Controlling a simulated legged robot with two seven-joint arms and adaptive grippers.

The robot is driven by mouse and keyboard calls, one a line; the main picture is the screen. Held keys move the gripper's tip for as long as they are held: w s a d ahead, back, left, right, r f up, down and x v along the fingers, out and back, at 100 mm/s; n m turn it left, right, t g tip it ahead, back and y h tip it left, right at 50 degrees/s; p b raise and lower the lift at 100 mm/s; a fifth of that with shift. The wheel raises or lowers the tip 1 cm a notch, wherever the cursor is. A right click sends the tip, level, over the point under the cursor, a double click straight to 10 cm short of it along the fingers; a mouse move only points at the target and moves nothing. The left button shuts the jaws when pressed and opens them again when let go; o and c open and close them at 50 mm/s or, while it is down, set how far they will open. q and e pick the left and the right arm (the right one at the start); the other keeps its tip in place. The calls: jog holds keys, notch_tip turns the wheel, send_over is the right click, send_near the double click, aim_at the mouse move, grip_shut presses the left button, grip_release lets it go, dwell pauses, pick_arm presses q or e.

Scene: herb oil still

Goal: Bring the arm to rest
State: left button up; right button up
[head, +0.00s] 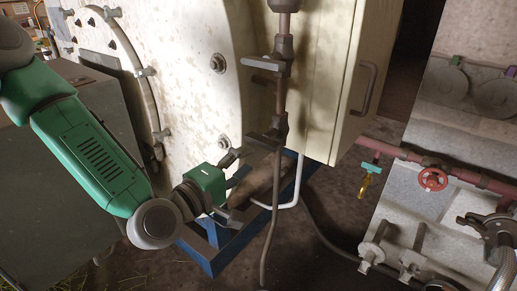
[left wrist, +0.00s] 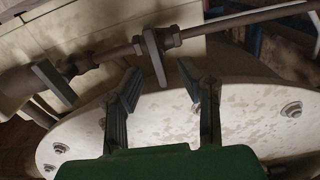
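My left gripper (head: 236,185) is at the end of my green arm, in front of the lower part of the pale round vessel (head: 190,70). Its two fingers are spread, with nothing seen between them. In the left wrist view the gripper (left wrist: 160,82) is also open and empty, with the pale vessel plate (left wrist: 255,110) behind it. A thin pipe with a grey lever handle (left wrist: 155,57) runs just beyond the fingertips, and the handle appears apart from them. A second grey lever (left wrist: 52,82) lies to its left. My right gripper is in neither view.
An upright pipe (head: 282,95) with levers stands beside a cream cabinet (head: 335,80). A blue frame (head: 213,257) is below the gripper. A grey box (head: 60,190) is behind my arm. On the right are a red valve wheel (head: 432,180) and pipework. Dark floor lies between.

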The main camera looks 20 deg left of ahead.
pick_arm(q)
jog(key=s+d+f+m+g, duration=0.1)
jog(key=s+f+m+g, duration=0.3)
jog(key=f, duration=0.6)
jog(key=s+f+m+g, duration=0.35)
jog(key=s+f, duration=0.25)
jog(key=f, duration=0.3)
jog(key=s+a+f+m+g+y, duration=0.3)
jog(key=s+a+f+g, duration=0.1)
jog(key=s, duration=0.5)
jog(key=s+a+f+m+g+y, duration=0.3)
jog(key=s+a+f+g, duration=0.1)
jog(key=s+a+f, duration=0.3)
jog(key=s+f, duration=0.1)
jog(key=s, duration=0.1)
jog(key=shift+s+f+g, duration=0.3)
jog(key=shift+f+g, duration=0.05)
jog(key=shift+w+m, duration=0.15)
jog(key=shift+m, duration=0.1)
